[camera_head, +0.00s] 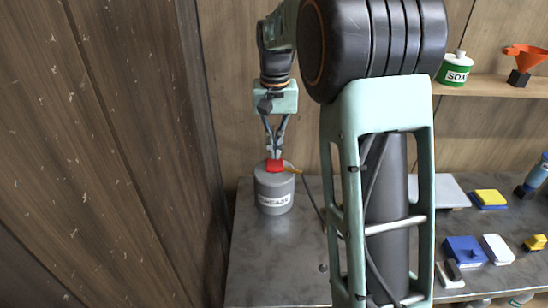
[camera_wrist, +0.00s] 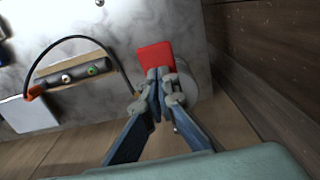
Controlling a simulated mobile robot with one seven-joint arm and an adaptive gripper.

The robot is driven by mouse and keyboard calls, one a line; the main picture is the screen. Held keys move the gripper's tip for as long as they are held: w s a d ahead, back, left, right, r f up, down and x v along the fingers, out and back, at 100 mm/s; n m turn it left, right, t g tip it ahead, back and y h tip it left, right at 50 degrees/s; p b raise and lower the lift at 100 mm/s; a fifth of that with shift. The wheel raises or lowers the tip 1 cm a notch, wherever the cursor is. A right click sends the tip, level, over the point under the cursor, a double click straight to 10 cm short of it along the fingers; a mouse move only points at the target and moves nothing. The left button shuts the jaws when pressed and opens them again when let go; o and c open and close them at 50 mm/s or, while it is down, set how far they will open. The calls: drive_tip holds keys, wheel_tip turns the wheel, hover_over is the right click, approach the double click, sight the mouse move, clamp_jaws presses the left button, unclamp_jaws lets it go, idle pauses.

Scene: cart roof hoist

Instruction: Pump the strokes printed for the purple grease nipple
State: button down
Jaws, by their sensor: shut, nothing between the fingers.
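The grey grease pot (camera_head: 272,193) stands upright on the bench with a partly readable label; part of it also shows in the wrist view (camera_wrist: 188,86). Its red pump top (camera_head: 274,165) is under my gripper (camera_head: 276,155) and is large in the wrist view (camera_wrist: 155,57). My gripper is shut and empty, fingertips down at the red top; I cannot tell whether they touch it. A black hose (camera_wrist: 75,38) arches to an orange-red end (camera_wrist: 33,92) at the left of a nipple block (camera_wrist: 75,75). A green nipple (camera_wrist: 92,71) shows there; I cannot make out a purple one.
A white card or plate (camera_wrist: 27,113) lies beside the block. A dark wooden wall (camera_head: 100,150) rises close left of the pot.

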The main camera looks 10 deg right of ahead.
idle(0.5)
wheel_tip(320, 180, down, 9)
drive_tip(key=b, duration=0.5)
wheel_tip(320, 180, up, 9)
drive_tip(key=p, duration=0.7)
drive_tip(key=shift+r, duration=0.2)
drive_tip(key=shift+f, duration=0.1)
drive_tip(key=shift+f, duration=0.15)
drive_tip(key=shift+f+b, duration=2.65)
drive_tip(key=shift+f, duration=1.6)
wheel_tip(320, 180, up, 9)
drive_tip(key=p, duration=0.7)
drive_tip(key=shift+f, duration=0.1)
